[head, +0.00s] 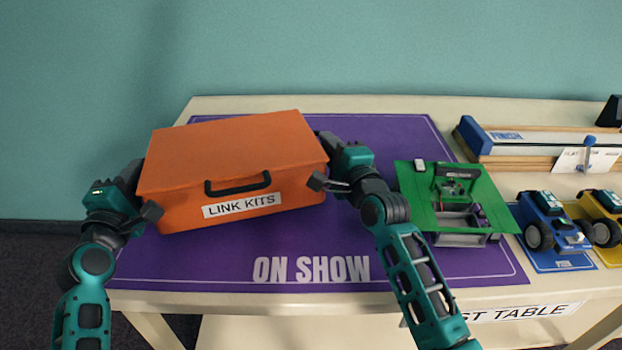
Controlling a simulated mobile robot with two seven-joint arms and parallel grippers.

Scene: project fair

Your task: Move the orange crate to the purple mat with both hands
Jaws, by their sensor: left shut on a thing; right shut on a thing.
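The orange crate (232,158) has a closed lid, a black front handle and a "LINK KITS" label. It is over the left part of the purple mat (400,140), turned slightly, with its left end near the mat's left edge. I cannot tell whether its base touches the mat. My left gripper (145,190) is shut on the crate's left end. My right gripper (322,162) is shut on its right end. The crate hides part of the mat, and the crate's far side is hidden.
A green board with a small machine (420,190) stands on the mat's right part. The mat's front middle, by "ON SHOW", is clear. A wall stands behind the table.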

